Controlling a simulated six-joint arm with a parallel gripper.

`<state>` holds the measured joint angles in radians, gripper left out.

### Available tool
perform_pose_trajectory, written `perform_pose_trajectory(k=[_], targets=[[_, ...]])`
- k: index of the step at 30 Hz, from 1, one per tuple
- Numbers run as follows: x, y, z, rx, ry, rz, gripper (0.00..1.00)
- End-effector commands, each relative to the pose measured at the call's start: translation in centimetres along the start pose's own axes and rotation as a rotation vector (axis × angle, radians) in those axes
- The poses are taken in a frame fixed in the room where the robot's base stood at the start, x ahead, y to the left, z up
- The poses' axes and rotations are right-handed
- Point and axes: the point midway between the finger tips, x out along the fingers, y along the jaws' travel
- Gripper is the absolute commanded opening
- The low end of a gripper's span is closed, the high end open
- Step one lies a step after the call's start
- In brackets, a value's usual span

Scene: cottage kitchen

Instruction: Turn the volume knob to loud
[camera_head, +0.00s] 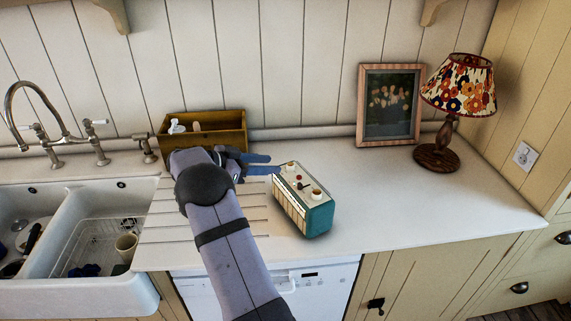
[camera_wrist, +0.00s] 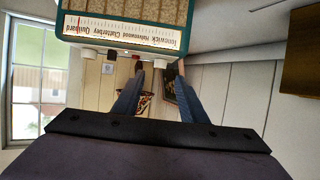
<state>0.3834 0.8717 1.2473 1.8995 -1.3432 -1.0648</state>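A teal radio (camera_head: 318,219) with a cream front and top stands on the counter. On its top are a back knob (camera_head: 291,165), a front knob (camera_head: 316,193) and small controls between them. I cannot tell which knob is volume. My gripper (camera_head: 275,164) is open, level, just left of the back knob. In the wrist view the radio's dial strip (camera_wrist: 120,32) shows upside down, with one pale knob (camera_wrist: 168,66) between or just beyond my open fingertips (camera_wrist: 161,70) and another knob (camera_wrist: 90,53) off to the left. Contact is not clear.
A wooden caddy (camera_head: 228,137) stands behind my gripper. A picture frame (camera_head: 390,138) and a flowered lamp (camera_head: 458,95) stand at the back right. A white double sink (camera_head: 80,285) is on the left. The counter (camera_head: 420,200) right of the radio is clear.

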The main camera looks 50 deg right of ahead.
Motion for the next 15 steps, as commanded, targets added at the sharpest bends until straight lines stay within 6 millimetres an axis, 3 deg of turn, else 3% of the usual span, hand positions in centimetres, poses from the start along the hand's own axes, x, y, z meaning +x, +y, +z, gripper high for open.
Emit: perform_pose_trajectory(k=[5,15], targets=[[0.7,0.0,-0.1,-0.001,0.003,0.002,0.39],[4.8,0.1,-0.3,-0.002,0.003,0.005,0.39]])
